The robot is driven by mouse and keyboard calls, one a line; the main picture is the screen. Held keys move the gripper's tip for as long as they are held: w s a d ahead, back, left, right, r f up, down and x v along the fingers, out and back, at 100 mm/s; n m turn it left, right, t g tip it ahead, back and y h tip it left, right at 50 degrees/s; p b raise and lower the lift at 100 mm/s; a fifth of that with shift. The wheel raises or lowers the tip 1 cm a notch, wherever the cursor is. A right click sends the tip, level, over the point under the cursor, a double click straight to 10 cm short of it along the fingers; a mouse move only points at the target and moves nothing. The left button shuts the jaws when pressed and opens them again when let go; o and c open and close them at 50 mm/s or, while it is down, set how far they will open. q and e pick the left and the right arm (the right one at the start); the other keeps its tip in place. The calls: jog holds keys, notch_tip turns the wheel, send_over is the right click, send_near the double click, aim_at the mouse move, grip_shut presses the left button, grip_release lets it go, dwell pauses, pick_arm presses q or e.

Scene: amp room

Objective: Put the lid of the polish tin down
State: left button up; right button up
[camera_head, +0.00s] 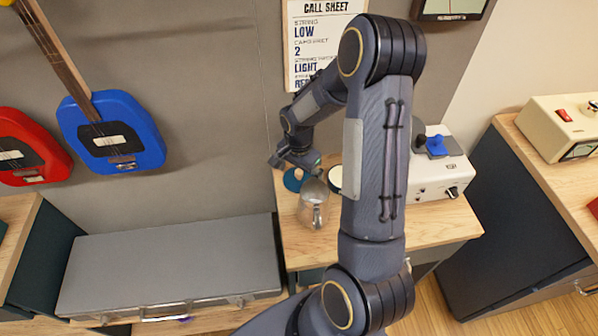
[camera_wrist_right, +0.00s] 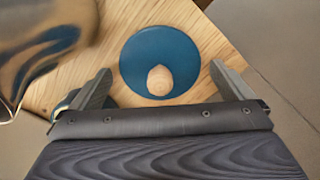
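The polish tin's lid is a flat blue disc with a round wooden knob. It appears to lie flat on the wooden bench top, at its left end in the head view (camera_head: 291,182) and ahead of the fingers in the right wrist view (camera_wrist_right: 142,54). My right gripper (camera_head: 303,164) is just above it; in the wrist view its two fingers (camera_wrist_right: 165,82) stand wide apart, one on each side of the knob, with clear gaps. A round, pale-topped thing (camera_head: 335,179), perhaps the open tin, is partly hidden by my arm. My left gripper is out of view.
A shiny metal jug (camera_head: 312,206) stands on the bench (camera_head: 330,240) close to the lid; it fills the upper left of the wrist view (camera_wrist_right: 45,45). A white box with knobs (camera_head: 432,180) stands to the right. Blue and red guitars hang at left.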

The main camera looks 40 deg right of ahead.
aim_at(299, 172)
notch_tip(299, 172, up, 12)
jog(key=s+a+r+n+t+y, duration=0.2)
jog(key=s+a+r+n, duration=0.2)
jog(key=s, duration=0.5)
jog(key=s+a+r+n+t+y, duration=0.1)
jog(key=s+a+r+n+t, duration=0.2)
jog(key=s+a+n, duration=0.6)
jog(key=shift+s+a+r+t+y, duration=0.3)
jog(key=shift+s+a+r+y, duration=0.1)
jog(key=shift+a+r, duration=0.45)
jog(key=shift+a, duration=0.1)
